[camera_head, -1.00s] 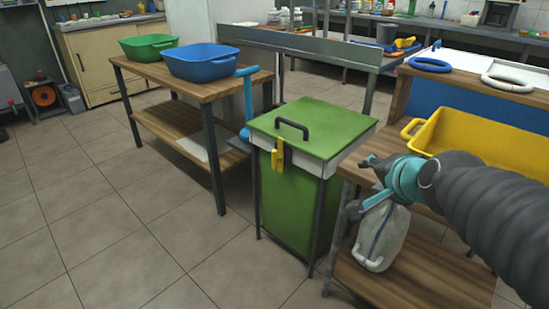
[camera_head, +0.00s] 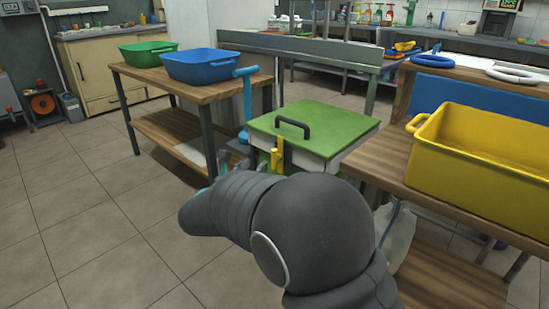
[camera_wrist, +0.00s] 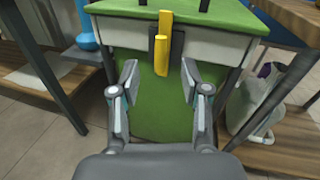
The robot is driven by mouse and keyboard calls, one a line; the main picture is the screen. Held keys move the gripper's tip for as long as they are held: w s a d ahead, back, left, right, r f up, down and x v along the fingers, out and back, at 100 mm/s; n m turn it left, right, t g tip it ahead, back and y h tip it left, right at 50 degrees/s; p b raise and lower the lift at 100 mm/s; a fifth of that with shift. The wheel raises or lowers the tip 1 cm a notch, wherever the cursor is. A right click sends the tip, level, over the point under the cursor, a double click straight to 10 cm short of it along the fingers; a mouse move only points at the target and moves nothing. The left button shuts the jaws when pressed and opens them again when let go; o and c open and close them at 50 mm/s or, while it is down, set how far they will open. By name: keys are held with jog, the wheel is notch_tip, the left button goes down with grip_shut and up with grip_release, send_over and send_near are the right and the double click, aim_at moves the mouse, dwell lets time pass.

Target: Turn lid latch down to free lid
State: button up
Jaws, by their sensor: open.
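The green lid (camera_head: 312,128) with a dark handle (camera_head: 292,124) lies flat on top of the press; it also shows at the top of the wrist view (camera_wrist: 225,14). The yellow lid latch (camera_head: 278,157) is on the front of the press, below the lid edge. In the wrist view the latch (camera_wrist: 162,45) stands upright on a dark plate, ahead of my fingers. My gripper (camera_wrist: 160,85) is open and empty, its fingers spread to both sides just below the latch, apart from it. In the head view my arm hides most of the press front and the gripper.
A wooden table with a blue tub (camera_head: 201,63) and a green tub (camera_head: 148,52) stands at left. A yellow crate (camera_head: 480,150) sits on the wooden bench at right. A blue-handled pump (camera_head: 246,100) is beside the press. The left floor is clear.

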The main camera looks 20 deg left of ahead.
aim_at(272, 154)
jog(key=shift+m+h, duration=0.5)
jog(key=shift+m, duration=0.3)
jog(key=w, duration=0.4)
jog(key=w+d+f, duration=0.1)
jog(key=w, duration=0.3)
jog(key=w+d, duration=0.1)
jog(key=w, duration=0.3)
jog(key=shift+w+f+p, duration=0.1)
jog(key=shift+f+p, duration=0.3)
grip_shut()
